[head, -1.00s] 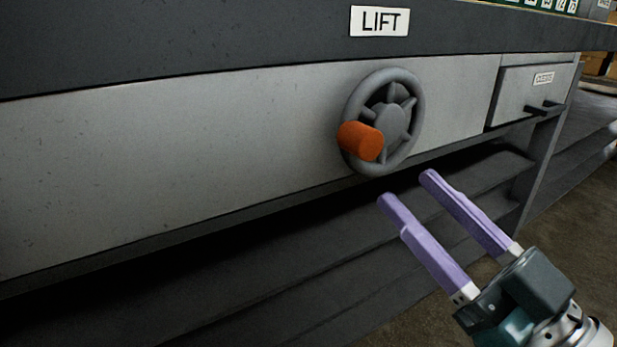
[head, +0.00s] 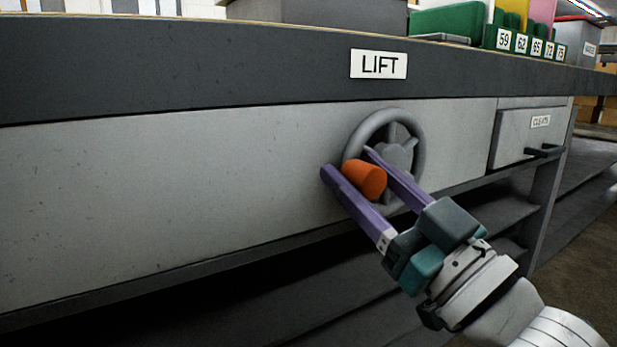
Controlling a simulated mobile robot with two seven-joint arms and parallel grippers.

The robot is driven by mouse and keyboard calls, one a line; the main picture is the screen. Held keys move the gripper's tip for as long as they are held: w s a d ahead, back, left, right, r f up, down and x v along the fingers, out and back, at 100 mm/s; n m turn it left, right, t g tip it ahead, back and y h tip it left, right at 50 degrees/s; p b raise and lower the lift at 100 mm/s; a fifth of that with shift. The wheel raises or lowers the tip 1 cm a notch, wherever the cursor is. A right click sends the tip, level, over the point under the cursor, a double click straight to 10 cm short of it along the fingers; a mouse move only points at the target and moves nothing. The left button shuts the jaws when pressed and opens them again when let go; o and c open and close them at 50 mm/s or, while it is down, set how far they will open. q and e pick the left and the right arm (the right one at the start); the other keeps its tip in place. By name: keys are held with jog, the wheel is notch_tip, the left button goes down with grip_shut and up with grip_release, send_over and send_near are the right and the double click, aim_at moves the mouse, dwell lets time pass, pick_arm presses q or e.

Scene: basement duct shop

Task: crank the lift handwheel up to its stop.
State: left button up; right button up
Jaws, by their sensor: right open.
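The grey lift handwheel (head: 418,135) is mounted on the bench's light grey front panel, below a white LIFT label (head: 379,64). Its orange crank knob (head: 366,180) sticks out at the wheel's lower left. My right gripper (head: 346,160) is open, with its two purple fingers on either side of the knob, one to its left and one to its right. I cannot tell whether the fingers touch the knob. The fingers and gripper body hide the lower part of the wheel. My left gripper is not in view.
A drawer (head: 520,136) with a dark handle (head: 545,151) is to the right of the wheel. A green rack with numbered tags (head: 522,42) and a grey box (head: 315,12) stand on the bench top. Dark shelves lie below the panel. The panel left of the wheel is clear.

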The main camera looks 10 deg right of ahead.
grip_shut()
dwell(1.3)
